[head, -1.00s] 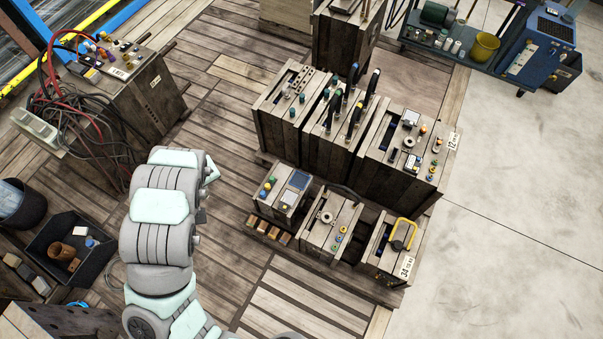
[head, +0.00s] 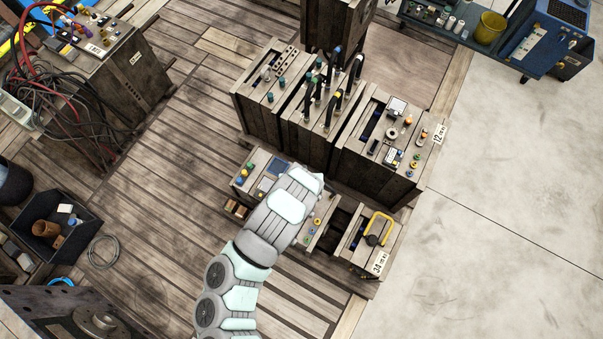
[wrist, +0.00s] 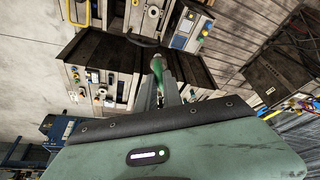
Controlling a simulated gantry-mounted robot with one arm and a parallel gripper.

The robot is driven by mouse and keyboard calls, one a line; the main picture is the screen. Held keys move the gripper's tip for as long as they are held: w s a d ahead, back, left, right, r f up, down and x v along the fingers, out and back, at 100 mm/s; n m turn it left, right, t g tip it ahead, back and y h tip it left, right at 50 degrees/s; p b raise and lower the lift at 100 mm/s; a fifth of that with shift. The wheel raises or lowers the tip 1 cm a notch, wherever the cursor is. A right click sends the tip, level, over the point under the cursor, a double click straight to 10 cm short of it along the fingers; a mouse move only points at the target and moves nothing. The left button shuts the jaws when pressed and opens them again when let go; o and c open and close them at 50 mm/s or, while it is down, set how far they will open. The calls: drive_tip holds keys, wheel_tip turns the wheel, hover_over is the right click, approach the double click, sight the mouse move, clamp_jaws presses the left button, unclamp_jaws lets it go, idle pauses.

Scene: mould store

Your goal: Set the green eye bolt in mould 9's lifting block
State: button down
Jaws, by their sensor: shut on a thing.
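My gripper (wrist: 165,92) is shut on the green eye bolt (wrist: 157,67), seen in the wrist view as a green piece at the fingertips. In the head view my arm's end covers the gripper and the bolt. It is over the front row of wooden moulds, hiding much of the middle one (head: 322,228). No label reading 9 is legible, so I cannot tell which mould is mould 9. The bolt appears in front of the mould tops in the wrist view; I cannot tell its height or whether it touches anything.
The front right mould (head: 349,262), labelled 34, carries a yellow loop (head: 379,228). Behind, a mould labelled 12 (head: 362,166) and another with tall black handles (head: 308,135) stand close by. A cable-draped box (head: 140,85) stands left. Bare concrete (head: 510,230) lies right.

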drive_tip(key=w+f+b, duration=0.2)
drive_tip(key=f+b, duration=2)
drive_tip(key=f, duration=0.1)
drive_tip(key=w+f+b, duration=0.2)
drive_tip(key=f+b, duration=2.1)
drive_tip(key=shift+w+f+b, duration=0.3)
drive_tip(key=shift+w, duration=0.1)
drive_tip(key=shift+f, duration=0.6)
drive_tip(key=shift+f, duration=0.3)
drive_tip(key=shift+f, duration=0.45)
drive_tip(key=c, duration=1.4)
unclamp_jaws()
